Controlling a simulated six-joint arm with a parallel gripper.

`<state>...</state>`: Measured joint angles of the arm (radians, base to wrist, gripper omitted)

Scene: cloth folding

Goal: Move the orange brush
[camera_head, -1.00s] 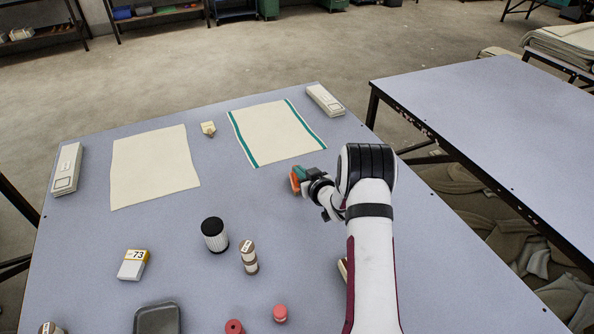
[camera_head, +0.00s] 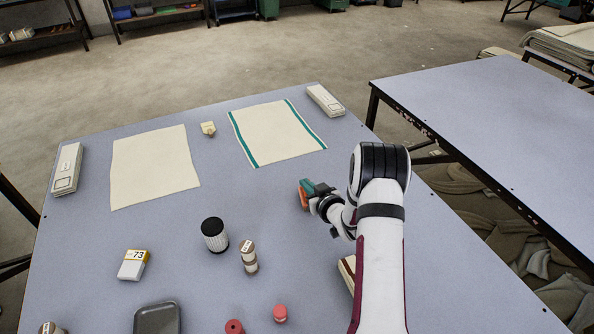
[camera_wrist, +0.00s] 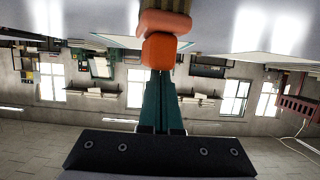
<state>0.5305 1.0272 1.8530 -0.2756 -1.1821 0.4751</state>
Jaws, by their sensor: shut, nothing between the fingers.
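My gripper (camera_head: 312,191) is over the right middle of the table, its teal fingers shut. An orange piece (camera_head: 303,198), apparently the orange brush, shows right at the fingertips. In the wrist view the shut teal fingers (camera_wrist: 160,100) point up the picture, with an orange block (camera_wrist: 160,50) at their tips. A paler orange part (camera_wrist: 165,22) and a tan, streaked part lie just beyond, cut off by the top edge. The frames do not make clear how these parts touch the fingers.
A plain cream cloth (camera_head: 152,168) and a green-striped cloth (camera_head: 276,132) lie flat at the back. A black-and-white cylinder (camera_head: 215,235), a banded spool (camera_head: 248,257), a 73 box (camera_head: 133,265) and a grey tray (camera_head: 157,320) stand nearer. My arm partly hides a tan item (camera_head: 347,268).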

